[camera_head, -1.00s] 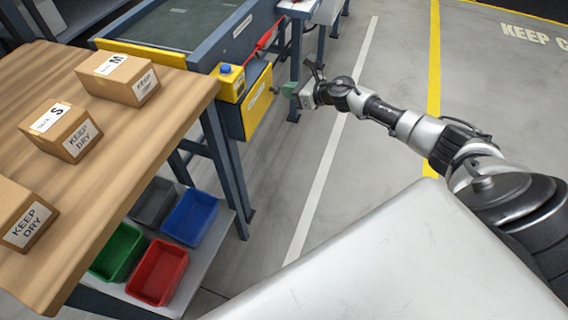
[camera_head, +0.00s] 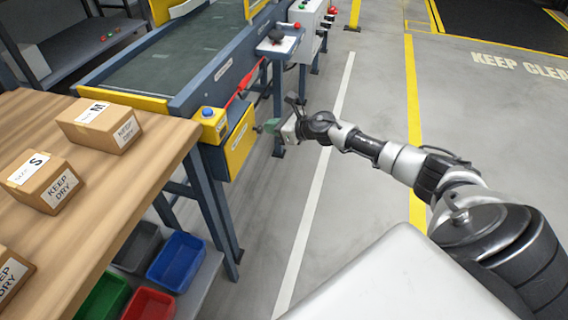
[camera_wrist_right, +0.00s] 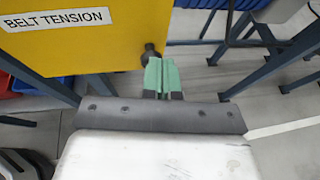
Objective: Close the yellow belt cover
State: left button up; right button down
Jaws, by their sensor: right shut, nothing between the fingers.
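The yellow belt cover (camera_head: 240,143) is a flat panel at the near end of the conveyor's side, below the red lever. Whether it is fully closed I cannot tell. In the right wrist view the yellow panel (camera_wrist_right: 85,50) fills the upper left, with a "BELT TENSION" label. A black knob (camera_wrist_right: 151,52) stands out from its right edge. My right gripper (camera_head: 268,126) is shut and empty, its green fingers (camera_wrist_right: 162,75) right beside the knob. Whether they touch it I cannot tell. My left gripper is not in view.
A wooden table (camera_head: 150,165) with several cardboard boxes stands at the left, bins on a shelf below it. A yellow box with a blue button (camera_head: 207,113) sits beside the cover. Blue conveyor legs stand close to my right gripper. The floor to the right is clear.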

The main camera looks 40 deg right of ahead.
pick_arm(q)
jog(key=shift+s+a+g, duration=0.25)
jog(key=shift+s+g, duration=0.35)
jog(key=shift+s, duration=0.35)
pick_arm(e)
jog(key=v, duration=1)
jog(key=shift+f, duration=0.2)
